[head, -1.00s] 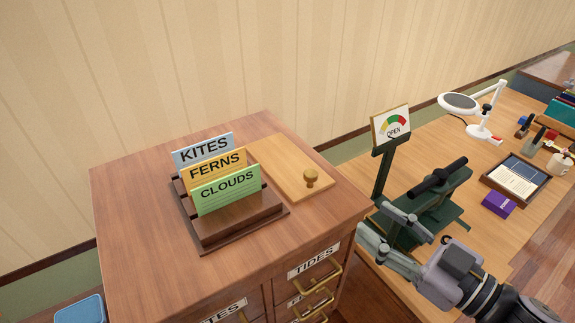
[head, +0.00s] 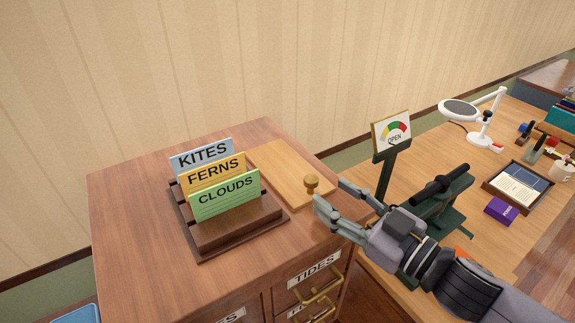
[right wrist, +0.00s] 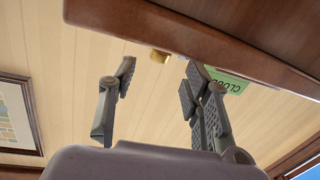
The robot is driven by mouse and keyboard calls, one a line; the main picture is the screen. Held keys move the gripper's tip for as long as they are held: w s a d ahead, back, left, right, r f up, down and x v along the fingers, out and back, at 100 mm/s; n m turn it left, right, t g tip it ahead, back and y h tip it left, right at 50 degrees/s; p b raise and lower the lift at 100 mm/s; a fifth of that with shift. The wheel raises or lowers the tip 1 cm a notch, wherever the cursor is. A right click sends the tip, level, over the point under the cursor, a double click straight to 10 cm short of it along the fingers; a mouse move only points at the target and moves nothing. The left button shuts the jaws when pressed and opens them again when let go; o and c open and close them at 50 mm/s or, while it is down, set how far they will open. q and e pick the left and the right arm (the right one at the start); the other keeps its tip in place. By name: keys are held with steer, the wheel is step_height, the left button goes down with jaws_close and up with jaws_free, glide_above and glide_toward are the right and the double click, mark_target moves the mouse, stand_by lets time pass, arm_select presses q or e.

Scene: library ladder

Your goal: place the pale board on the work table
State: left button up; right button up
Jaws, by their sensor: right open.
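The pale board (head: 280,167) lies flat on top of the wooden cabinet, to the right of the label rack. A round brass knob (head: 311,183) stands at its front right corner; it also shows in the right wrist view (right wrist: 159,56). My right gripper (head: 331,193) is open, its fingers close to the knob in the head view and the knob between them in the right wrist view (right wrist: 158,76). I cannot tell if they touch it. The work table (head: 490,122) stands to the right of the cabinet. My left gripper is not in view.
The rack (head: 205,232) holds KITES, FERNS and CLOUDS cards. A green press (head: 440,195) and a dial sign reading OPEN (head: 391,132) stand at the table's near end. A white lamp (head: 478,125), framed tray (head: 518,188) and purple box (head: 500,209) stand farther right.

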mark_target(316, 182)
steer(key=shift+x, duration=0.9)
steer(key=p+x, duration=0.2)
steer(key=x, duration=0.1)
steer(key=p+x, duration=0.1)
steer(key=x, duration=0.1)
steer(key=shift+d+r, duration=0.1)
steer(key=shift+r, duration=0.15)
steer(key=shift+w+a+f, duration=0.15)
steer(key=shift+a, duration=0.05)
steer(key=shift+d, duration=0.1)
steer(key=shift+c, duration=0.4)
steer(key=shift+c, duration=0.7)
jaws_close()
